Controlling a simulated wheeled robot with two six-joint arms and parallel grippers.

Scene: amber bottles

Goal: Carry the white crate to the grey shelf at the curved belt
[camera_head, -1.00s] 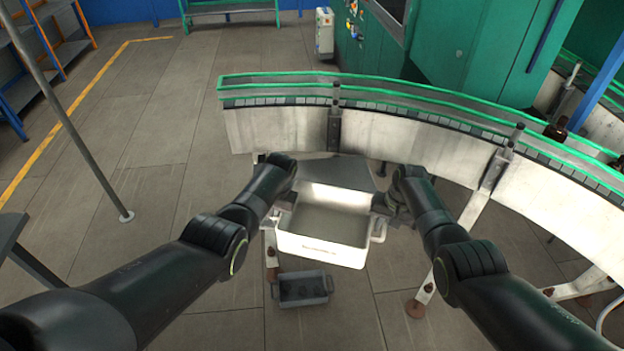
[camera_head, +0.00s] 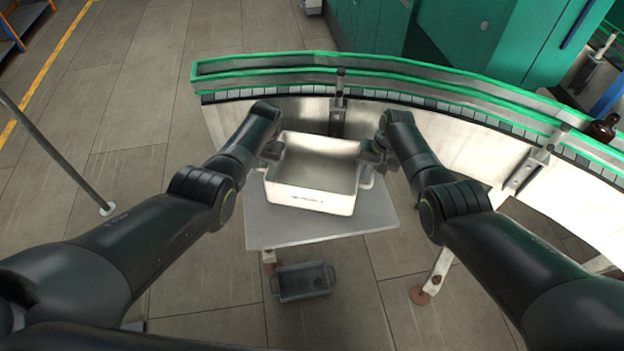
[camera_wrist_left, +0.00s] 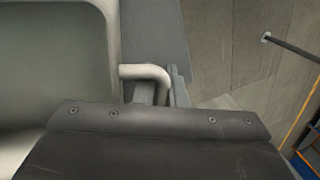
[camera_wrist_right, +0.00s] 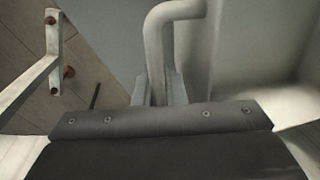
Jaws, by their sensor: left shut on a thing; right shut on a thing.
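The white crate (camera_head: 312,195) is empty and hangs level between my two grippers, over or on the grey shelf (camera_head: 290,233) at the curved belt. Whether its base touches the shelf I cannot tell. My left gripper (camera_head: 270,155) is shut on the crate's left handle, which shows in the left wrist view (camera_wrist_left: 148,74). My right gripper (camera_head: 372,160) is shut on the right handle, seen in the right wrist view (camera_wrist_right: 160,45). The shelf's bare front and side strips show around the crate.
The curved belt (camera_head: 400,95) with green rails runs behind the shelf. A brown bottle (camera_head: 603,127) stands on it at the right. A small grey tray (camera_head: 303,281) lies on the floor below the shelf. A thin post (camera_head: 60,150) stands at the left.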

